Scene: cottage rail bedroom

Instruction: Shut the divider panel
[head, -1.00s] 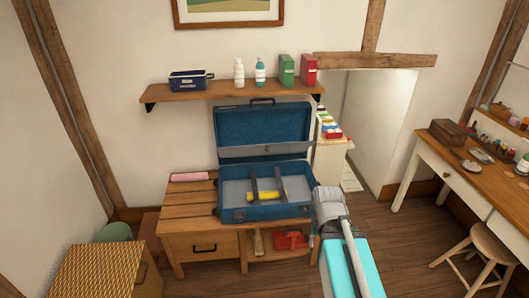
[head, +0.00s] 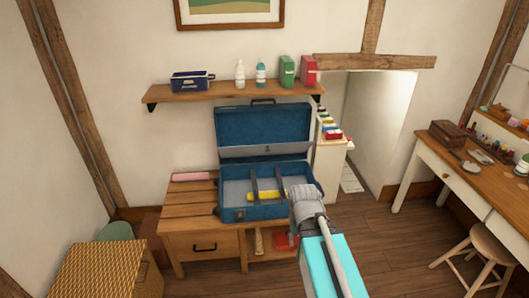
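The divider panel (head: 266,150) is a grey flap on the inside of the open blue suitcase (head: 262,212). It stands raised, tilted along the lower part of the lid (head: 262,124), above the tray area. The suitcase lies on a wooden bench, its lid upright at the back. A yellow item (head: 262,195) and two dark straps lie in its base. My gripper (head: 301,192) is at the suitcase's front right corner in the picture, below and right of the panel and apart from it. Its fingers are hidden behind the wrist.
A wall shelf (head: 230,91) with bottles and boxes hangs above the lid. A pink roll (head: 191,177) lies on the bench's left. A white cabinet (head: 329,160) stands behind right, a desk (head: 460,165) far right. Floor between bench and desk is clear.

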